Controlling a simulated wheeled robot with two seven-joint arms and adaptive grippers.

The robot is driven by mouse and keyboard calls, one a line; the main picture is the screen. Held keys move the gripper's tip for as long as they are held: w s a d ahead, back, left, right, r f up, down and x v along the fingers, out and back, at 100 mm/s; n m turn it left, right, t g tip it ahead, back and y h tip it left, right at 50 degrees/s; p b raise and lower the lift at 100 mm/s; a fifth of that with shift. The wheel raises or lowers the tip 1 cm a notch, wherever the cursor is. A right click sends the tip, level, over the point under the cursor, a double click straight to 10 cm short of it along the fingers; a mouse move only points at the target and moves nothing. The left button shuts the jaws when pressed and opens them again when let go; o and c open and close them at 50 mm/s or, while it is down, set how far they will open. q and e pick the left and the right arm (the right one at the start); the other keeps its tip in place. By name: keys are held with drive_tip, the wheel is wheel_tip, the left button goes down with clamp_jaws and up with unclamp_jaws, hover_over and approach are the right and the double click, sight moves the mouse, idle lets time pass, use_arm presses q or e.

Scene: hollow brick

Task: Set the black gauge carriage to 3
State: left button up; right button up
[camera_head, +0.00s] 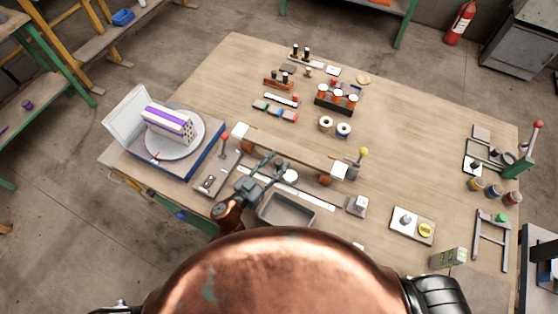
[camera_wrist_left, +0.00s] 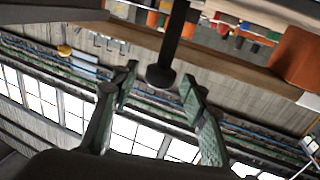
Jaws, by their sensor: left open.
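In the left wrist view a black post with a rounded black knob (camera_wrist_left: 160,76), which looks like the handle of the black gauge carriage, stands between the fingertips. The picture is rolled, so the post hangs from the top. My left gripper (camera_wrist_left: 158,88) is open, one green finger on each side of the knob, with gaps showing. In the head view my left gripper (camera_head: 273,163) reaches over a long pale scale strip (camera_head: 312,199). The carriage cannot be told apart from the fingers there, and the scale numbers are too small to read. My right gripper is not in view.
A wooden beam with pale end blocks (camera_head: 300,153) lies just beyond the gripper. A grey tray (camera_head: 287,210) is on the near side. A red-knobbed lever (camera_head: 224,139) stands left, a yellow-knobbed one (camera_head: 363,153) right. A turntable with a purple-striped block (camera_head: 169,122) is farther left.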

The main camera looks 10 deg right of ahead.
use_arm(q)
drive_tip(key=v, duration=1.1)
drive_tip(key=shift+a, duration=0.1)
